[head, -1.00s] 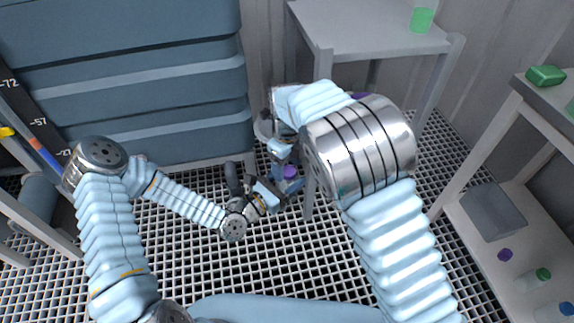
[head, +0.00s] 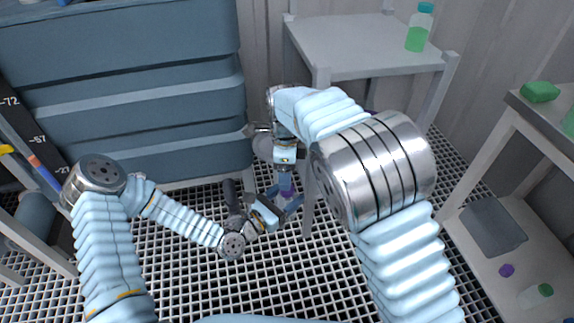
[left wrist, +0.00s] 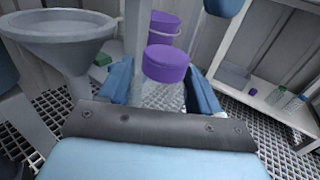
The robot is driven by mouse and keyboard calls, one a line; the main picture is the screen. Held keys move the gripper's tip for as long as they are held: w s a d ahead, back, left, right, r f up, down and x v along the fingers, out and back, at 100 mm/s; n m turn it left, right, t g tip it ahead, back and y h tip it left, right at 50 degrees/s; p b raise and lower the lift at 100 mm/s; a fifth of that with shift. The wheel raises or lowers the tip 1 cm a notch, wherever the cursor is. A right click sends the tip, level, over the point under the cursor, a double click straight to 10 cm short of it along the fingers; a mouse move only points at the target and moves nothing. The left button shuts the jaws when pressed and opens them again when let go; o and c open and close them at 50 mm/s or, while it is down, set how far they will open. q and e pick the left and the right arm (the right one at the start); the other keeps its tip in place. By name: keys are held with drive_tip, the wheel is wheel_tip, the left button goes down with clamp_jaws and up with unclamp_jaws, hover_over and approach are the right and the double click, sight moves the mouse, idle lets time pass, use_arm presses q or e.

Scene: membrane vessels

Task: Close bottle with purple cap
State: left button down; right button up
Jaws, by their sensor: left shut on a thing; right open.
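A clear bottle (left wrist: 160,96) with a purple cap (left wrist: 166,63) stands upright between the fingers of my left gripper (left wrist: 162,88). The cap sits on top of the bottle; I cannot tell how firmly it is seated. In the head view the cap (head: 287,193) is small and partly hidden, and my left gripper (head: 285,205) is shut on the bottle below it. My right gripper (head: 285,181) points down just above the cap, open; I cannot tell whether it touches the cap. A blue part at the top edge of the left wrist view may be its finger.
A grey table (head: 350,45) behind holds a green bottle (head: 418,30). At right, a shelf unit (head: 480,235) has a loose purple cap (head: 506,270) and a green-capped bottle (head: 536,293). Blue drawers (head: 120,100) stand at left. A grey funnel (left wrist: 60,35) and a purple container (left wrist: 165,22) are near the bottle.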

sight(287, 202)
drive_tip(key=n, duration=0.6)
drive_tip(key=shift+r, duration=0.35)
drive_tip(key=n, duration=0.6)
drive_tip(key=shift+d+r, duration=0.1)
drive_tip(key=shift+r, duration=0.2)
drive_tip(key=n, duration=0.2)
drive_tip(key=shift+r+n, duration=0.15)
drive_tip(key=shift+n, duration=0.25)
drive_tip(key=n, duration=0.5)
drive_tip(key=shift+s+r, duration=0.1)
drive_tip(key=shift+r, duration=0.15)
drive_tip(key=n, duration=0.6)
drive_tip(key=shift+d+r, duration=0.1)
drive_tip(key=shift+r, duration=0.15)
drive_tip(key=shift+f, duration=4)
drive_tip(key=shift+c, duration=0.3)
drive_tip(key=c, duration=1)
